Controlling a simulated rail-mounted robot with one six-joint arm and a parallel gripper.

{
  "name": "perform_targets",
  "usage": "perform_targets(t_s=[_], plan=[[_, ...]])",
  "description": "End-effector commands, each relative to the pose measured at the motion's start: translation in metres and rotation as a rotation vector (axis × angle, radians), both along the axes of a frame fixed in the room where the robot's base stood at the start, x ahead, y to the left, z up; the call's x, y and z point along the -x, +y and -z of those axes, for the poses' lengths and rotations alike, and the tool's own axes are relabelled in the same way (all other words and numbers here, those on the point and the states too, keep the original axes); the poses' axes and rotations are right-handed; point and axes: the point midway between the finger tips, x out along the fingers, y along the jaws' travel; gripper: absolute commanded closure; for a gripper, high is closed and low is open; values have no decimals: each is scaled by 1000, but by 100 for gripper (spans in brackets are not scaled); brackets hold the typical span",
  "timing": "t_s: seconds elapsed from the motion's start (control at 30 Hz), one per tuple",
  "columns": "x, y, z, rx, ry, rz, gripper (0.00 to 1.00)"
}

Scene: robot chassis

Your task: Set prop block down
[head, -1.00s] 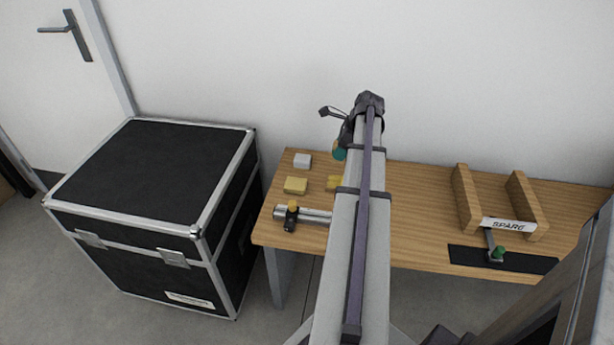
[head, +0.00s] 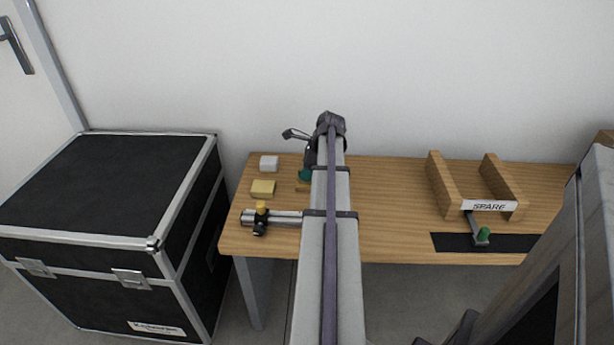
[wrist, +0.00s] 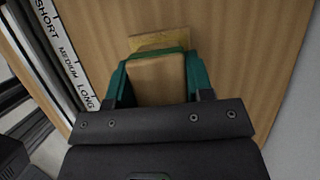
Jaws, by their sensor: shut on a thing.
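A plain wooden block, which I take for the prop block (wrist: 157,82), sits between the two green fingers of my gripper (wrist: 158,76) in the wrist view. The fingers are shut on its sides. In the head view my gripper (head: 305,175) is over the left part of the wooden table (head: 385,210), mostly behind my arm, and the held block cannot be made out clearly. A yellowish piece (wrist: 165,41) shows just beyond the held block in the wrist view. Whether the block touches it or the table is unclear.
A white block (head: 269,163) and a yellow block (head: 263,188) lie left of my gripper. A metal cylinder (head: 284,217) with a black-and-yellow fitting lies in front. A wooden rack marked SPARE (head: 489,206) stands right; bare table lies between. A black case (head: 120,190) stands left.

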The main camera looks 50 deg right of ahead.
Motion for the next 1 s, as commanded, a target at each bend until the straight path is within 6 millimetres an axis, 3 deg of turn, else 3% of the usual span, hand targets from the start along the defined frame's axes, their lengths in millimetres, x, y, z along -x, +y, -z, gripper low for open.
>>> perform_targets(t_s=[0.2, 0.23, 0.47, 0.77, 0.87, 1.0], plan=[[0, 0, 3, 0, 0, 0, 77], [0, 0, 2, 0, 0, 0, 51], [0, 0, 1, 0, 0, 0, 29], [0, 0, -2, 0, 0, 0, 27], [2, -2, -15, 0, 0, 0, 27], [11, -7, -46, -1, 0, 2, 27]])
